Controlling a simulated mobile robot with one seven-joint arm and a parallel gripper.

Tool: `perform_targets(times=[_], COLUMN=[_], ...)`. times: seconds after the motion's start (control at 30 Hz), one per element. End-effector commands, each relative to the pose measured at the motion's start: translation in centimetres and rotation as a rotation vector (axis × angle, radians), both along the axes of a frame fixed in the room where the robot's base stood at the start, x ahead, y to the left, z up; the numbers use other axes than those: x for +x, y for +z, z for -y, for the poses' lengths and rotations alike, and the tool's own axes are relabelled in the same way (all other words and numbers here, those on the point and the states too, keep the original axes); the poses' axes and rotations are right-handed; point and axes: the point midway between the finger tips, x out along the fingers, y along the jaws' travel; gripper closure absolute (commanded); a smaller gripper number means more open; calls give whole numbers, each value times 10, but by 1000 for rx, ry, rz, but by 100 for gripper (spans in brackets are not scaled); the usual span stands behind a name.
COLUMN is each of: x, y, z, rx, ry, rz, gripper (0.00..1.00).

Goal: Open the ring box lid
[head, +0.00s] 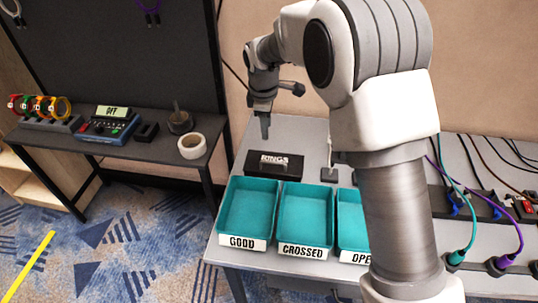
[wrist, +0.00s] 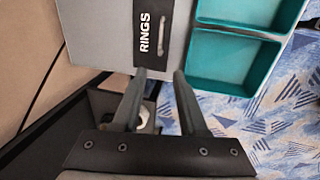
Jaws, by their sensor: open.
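The ring box (head: 274,165) is a low black box with white RINGS lettering, at the back left of the grey table behind the teal trays. Its lid looks shut. In the wrist view the box (wrist: 148,52) lies just beyond my fingertips, and a pale slim bar, perhaps a handle, shows beside the lettering. My gripper (head: 265,130) hangs above and slightly behind the box in the head view, apart from it. In the wrist view my gripper (wrist: 160,75) is open, with nothing between its fingers.
Teal trays labelled GOOD (head: 249,208), CROSSED (head: 305,216) and a partly hidden one stand in front of the box. Cables and connectors (head: 475,215) fill the right of the table.

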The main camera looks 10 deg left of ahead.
Motion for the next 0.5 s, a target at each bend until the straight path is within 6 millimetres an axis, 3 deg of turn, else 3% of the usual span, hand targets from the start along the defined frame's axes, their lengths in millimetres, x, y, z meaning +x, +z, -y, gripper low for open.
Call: perform_targets(times=[0.5], x=[20], y=[-109], z=[0], rx=[-2], ry=[-1], rz=[-3], gripper=[58])
